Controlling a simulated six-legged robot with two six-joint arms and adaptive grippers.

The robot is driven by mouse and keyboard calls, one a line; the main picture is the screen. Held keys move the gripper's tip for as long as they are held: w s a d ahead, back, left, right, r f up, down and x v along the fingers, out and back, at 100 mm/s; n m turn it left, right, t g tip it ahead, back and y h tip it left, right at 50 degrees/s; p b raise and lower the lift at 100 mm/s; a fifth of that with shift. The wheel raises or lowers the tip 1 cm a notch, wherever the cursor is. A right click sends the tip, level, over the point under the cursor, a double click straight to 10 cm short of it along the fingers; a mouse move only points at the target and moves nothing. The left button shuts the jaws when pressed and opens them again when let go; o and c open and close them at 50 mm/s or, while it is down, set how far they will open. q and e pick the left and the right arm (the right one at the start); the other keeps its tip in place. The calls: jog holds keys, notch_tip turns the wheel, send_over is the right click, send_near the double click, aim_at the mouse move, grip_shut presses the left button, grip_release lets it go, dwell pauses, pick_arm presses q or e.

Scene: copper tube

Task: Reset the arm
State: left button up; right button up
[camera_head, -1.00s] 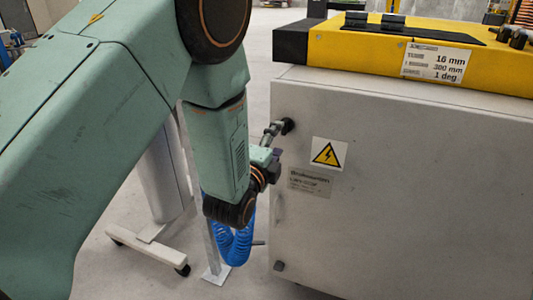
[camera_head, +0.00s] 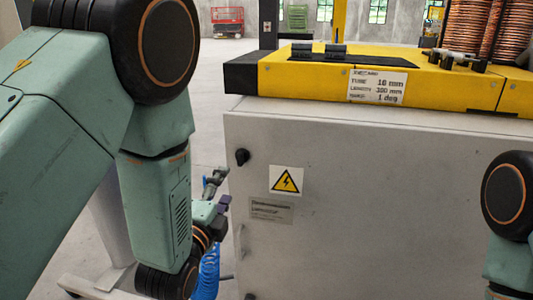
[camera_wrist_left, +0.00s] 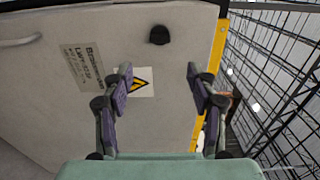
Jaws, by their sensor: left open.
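My left arm comes in from the left and its gripper (camera_head: 220,190) is beside the front left edge of the grey cabinet (camera_head: 380,200), a little left of and below the black knob (camera_head: 242,157). In the left wrist view the two purple-padded fingers (camera_wrist_left: 163,92) stand wide apart with nothing between them. The knob (camera_wrist_left: 159,35) shows beyond the fingertips, apart from them. Part of my right arm (camera_head: 508,200) shows at the right edge, but its gripper is out of frame.
The cabinet carries a yellow warning sign (camera_head: 286,181) and a yellow-topped machine (camera_head: 310,78). Copper coils (camera_head: 507,30) stand at the back right. A blue coiled hose (camera_head: 207,272) hangs below the left gripper. A black wire mesh fence (camera_wrist_left: 275,75) is on the right in the wrist view.

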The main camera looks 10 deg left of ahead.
pick_arm(q)
jog(key=s+a+f+n+g, duration=0.1)
jog(key=s+f+n+g, duration=0.4)
jog(key=f, duration=0.4)
jog(key=s+a+f+n+g, duration=0.1)
jog(key=s+f+n+g, duration=0.35)
jog(key=f+n, duration=0.4)
jog(key=s+f+n+g, duration=0.2)
jog(key=s+f+g, duration=0.2)
jog(key=s, duration=0.9)
jog(key=s+a+f+n+g, duration=0.1)
jog(key=s+f+n+g, duration=0.2)
jog(key=s+f, duration=0.6)
jog(key=s+g, duration=0.1)
jog(key=s, duration=0.3)
jog(key=shift+s+a+f+y, duration=0.25)
jog(key=shift+s+y, duration=0.05)
jog(key=shift+g, duration=0.25)
